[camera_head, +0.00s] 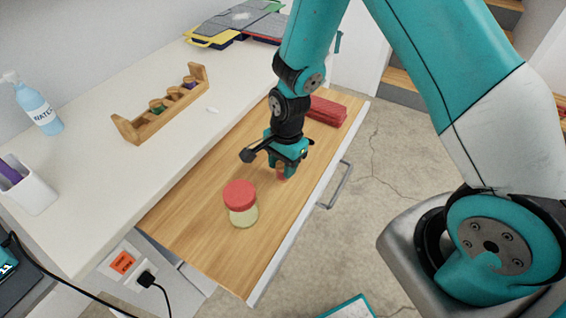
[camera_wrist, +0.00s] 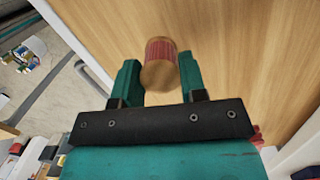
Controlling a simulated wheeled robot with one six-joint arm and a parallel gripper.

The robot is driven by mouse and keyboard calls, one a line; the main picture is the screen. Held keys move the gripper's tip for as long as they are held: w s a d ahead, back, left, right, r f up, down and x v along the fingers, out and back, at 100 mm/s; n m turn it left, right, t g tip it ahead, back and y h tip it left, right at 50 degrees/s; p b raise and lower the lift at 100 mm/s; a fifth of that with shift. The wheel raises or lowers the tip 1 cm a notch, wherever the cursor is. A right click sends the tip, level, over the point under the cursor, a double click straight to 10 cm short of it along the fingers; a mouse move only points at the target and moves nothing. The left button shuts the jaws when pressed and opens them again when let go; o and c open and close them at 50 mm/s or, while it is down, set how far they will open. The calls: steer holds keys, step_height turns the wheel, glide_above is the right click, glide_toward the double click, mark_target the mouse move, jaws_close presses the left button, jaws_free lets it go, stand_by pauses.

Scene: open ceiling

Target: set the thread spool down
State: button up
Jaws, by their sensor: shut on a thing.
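The thread spool (camera_wrist: 161,52) has red thread and a wooden end, and sits between the two teal fingers in the wrist view. It shows as a small reddish piece (camera_head: 282,174) under the fingers in the head view. My gripper (camera_head: 284,169) is shut on it, low over the wooden surface of the pulled-out drawer (camera_head: 215,255). The fingers hide part of the spool in the head view. I cannot tell whether it touches the wood.
A jar with a red lid (camera_head: 240,200) stands nearer on the drawer surface. A red case (camera_head: 326,111) lies behind my gripper. A wooden rack (camera_head: 142,124) with several spools stands on the white counter (camera_head: 95,180). Bare wood lies between jar and gripper.

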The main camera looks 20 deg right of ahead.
steer(key=shift+f, duration=0.15)
steer(key=o, duration=0.9)
step_height(320, 180, up, 12)
steer(key=d+b, duration=0.1)
steer(key=b, duration=0.1)
steer(key=s+a+r+n+y, duration=0.1)
steer(key=s+a+r+n, duration=0.1)
steer(key=s+r+n, duration=0.5)
steer(key=s+a+r+n+y, duration=0.2)
steer(key=s+a+r+n, duration=0.1)
steer(key=s+r+n, duration=0.5)
steer(key=s+n, duration=0.3)
steer(key=n, duration=0.2)
steer(key=shift+s+a+t, duration=0.25)
steer(key=shift+s+t, duration=0.05)
steer(key=shift+s, duration=0.1)
